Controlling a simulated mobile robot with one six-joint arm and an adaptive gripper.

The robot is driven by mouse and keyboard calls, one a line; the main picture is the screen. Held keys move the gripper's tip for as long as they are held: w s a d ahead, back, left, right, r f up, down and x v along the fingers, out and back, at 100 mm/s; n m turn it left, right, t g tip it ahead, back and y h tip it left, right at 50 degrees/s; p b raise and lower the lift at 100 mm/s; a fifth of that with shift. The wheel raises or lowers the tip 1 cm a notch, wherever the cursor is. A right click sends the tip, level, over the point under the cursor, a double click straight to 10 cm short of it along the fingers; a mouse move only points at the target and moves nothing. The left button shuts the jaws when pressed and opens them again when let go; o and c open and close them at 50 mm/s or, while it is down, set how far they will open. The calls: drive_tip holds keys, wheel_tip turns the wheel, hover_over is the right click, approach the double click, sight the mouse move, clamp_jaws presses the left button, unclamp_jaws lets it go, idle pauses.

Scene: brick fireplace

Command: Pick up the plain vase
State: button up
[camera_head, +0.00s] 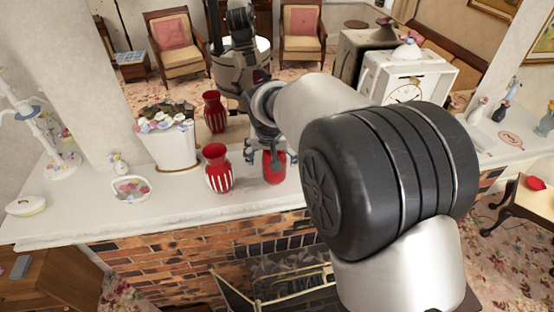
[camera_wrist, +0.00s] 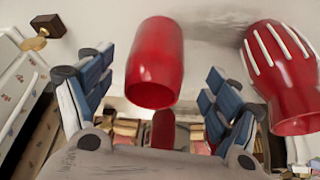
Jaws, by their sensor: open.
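The plain vase (camera_head: 274,168) is glossy red without stripes and stands on the white mantel. My gripper (camera_head: 272,155) is open just above and in front of it in the head view, hiding part of its top. In the wrist view the plain vase (camera_wrist: 155,65) appears between the two spread blue-padded fingers of my gripper (camera_wrist: 158,75), with space visible on both sides. I cannot tell how far its body is from the fingertips in depth.
A red vase with white stripes (camera_head: 218,170) stands close by on the left, also in the wrist view (camera_wrist: 284,75). A white planter (camera_head: 174,148), a small flowered basket (camera_head: 131,189) and a white clock (camera_head: 405,88) are also on the mantel (camera_head: 110,222). Another red vase shape (camera_head: 215,112) shows behind.

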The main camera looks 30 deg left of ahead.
drive_tip(key=shift+p+x, duration=0.85)
drive_tip(key=shift+x, duration=2.65)
drive_tip(key=shift+d, duration=0.2)
drive_tip(key=shift+c, duration=0.4)
drive_tip(key=shift+r, duration=0.1)
drive_tip(key=c, duration=1.4)
